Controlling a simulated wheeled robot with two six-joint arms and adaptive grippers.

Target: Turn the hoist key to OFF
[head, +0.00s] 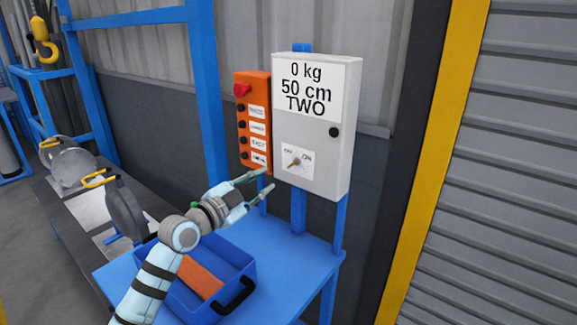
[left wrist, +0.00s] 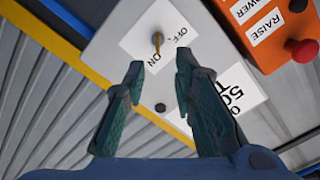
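The hoist key (head: 295,161) is a small brass-coloured key in the white label plate low on the grey control box (head: 342,150). The plate is marked OFF at left and ON at right, and the key slants up toward the ON side. The left wrist view shows the key (left wrist: 157,43) beyond my fingertips, roughly between them in the picture. My left gripper (head: 270,180) is open and empty, just below and left of the key in the head view. In the wrist view its fingers (left wrist: 160,63) stand apart and the key appears untouched. My right gripper is not in view.
An orange pendant (head: 254,120) with a red button and several black buttons hangs left of the box. The box display reads 0 kg, 50 cm, TWO. A blue bin (head: 245,262) sits on the blue bench (head: 300,270) below. A yellow hook (head: 43,45) hangs at far left.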

